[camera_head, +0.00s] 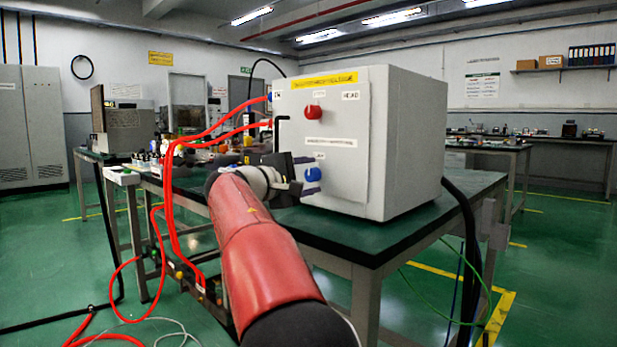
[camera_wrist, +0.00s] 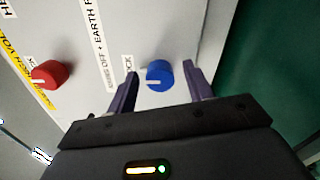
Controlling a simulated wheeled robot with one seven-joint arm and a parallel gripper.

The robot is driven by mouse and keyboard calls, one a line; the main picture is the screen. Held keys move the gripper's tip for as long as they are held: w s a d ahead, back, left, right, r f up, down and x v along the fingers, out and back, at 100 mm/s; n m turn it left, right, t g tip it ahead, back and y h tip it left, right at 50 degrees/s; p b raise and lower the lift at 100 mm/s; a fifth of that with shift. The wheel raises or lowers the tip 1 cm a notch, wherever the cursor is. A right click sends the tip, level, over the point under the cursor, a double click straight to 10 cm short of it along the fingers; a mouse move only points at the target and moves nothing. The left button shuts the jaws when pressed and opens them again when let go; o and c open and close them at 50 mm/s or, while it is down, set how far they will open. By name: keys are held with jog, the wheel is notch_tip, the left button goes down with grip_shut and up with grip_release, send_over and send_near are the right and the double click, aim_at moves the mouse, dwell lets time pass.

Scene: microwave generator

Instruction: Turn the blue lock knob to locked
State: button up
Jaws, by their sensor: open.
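The blue lock knob (camera_head: 313,174) is on the lower front panel of the white generator box (camera_head: 412,140). In the wrist view the blue knob (camera_wrist: 159,75) sits between the two purple fingers of my gripper (camera_wrist: 160,82), with a white mark on its face pointing left. The fingers are open, with a gap on each side of the knob; I cannot tell how deep they reach around it. In the head view my gripper (camera_head: 305,178) is at the panel by the knob, partly hidden by my wrist.
A red knob (camera_head: 314,111) is higher on the panel, also seen in the wrist view (camera_wrist: 49,74). Red cables (camera_head: 215,130) run to the box's left side. The box stands on a dark-topped table (camera_head: 400,245). A black cable (camera_head: 462,215) hangs at the right.

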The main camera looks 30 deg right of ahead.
jog(key=v, duration=0.7)
jog(key=shift+a, duration=0.15)
